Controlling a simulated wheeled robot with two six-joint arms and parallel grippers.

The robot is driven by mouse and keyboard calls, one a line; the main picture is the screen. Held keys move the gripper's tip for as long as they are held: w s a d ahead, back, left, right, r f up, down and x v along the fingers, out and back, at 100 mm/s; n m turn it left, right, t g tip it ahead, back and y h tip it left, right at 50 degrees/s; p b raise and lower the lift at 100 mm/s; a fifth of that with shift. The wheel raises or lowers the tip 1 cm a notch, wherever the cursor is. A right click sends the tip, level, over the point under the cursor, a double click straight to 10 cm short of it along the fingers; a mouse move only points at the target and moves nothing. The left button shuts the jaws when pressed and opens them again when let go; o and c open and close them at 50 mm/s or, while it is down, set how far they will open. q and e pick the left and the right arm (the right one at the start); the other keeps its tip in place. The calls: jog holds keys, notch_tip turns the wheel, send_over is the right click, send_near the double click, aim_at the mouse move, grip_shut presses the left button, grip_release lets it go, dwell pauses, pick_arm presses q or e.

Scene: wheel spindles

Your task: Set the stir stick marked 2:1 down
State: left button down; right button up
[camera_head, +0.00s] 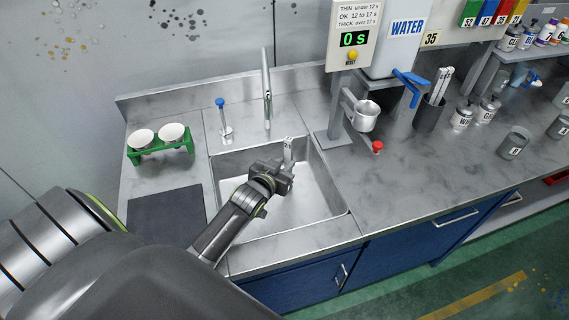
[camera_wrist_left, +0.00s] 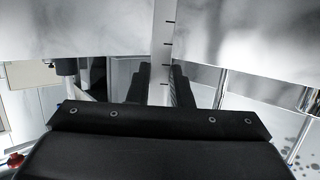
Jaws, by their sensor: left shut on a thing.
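A pale, flat stir stick (camera_head: 288,148) stands up from the jaws of my left gripper (camera_head: 287,168), over the sink. Its mark is too small to read surely in the head view. In the left wrist view, the stick (camera_wrist_left: 163,50) with dark tick lines runs up between the two black fingers, which are shut on it. The stick's lower end is hidden by my gripper in the head view. My right gripper is not in view.
The steel sink (camera_head: 315,200) lies under my left gripper. Left of it are a dark mat (camera_head: 165,215) and a green rack (camera_head: 160,150) with two white cups. A dark holder (camera_head: 428,115) with more sticks stands right. Bare counter (camera_head: 400,175) lies right of the sink.

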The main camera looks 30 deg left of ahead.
pick_arm(q)
jog(key=c, duration=1.3)
grip_release()
jog(key=shift+f, duration=0.1)
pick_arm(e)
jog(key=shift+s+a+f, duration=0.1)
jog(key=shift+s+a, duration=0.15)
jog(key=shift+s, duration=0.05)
pick_arm(q)
jog(key=shift+r, duration=0.25)
jog(key=shift+s+f, duration=0.1)
jog(key=shift+s, duration=0.2)
jog(key=v, duration=0.6)
jog(key=shift+s+r+b, duration=0.25)
jog(key=shift+s+b, duration=0.15)
jog(key=shift+b, duration=0.05)
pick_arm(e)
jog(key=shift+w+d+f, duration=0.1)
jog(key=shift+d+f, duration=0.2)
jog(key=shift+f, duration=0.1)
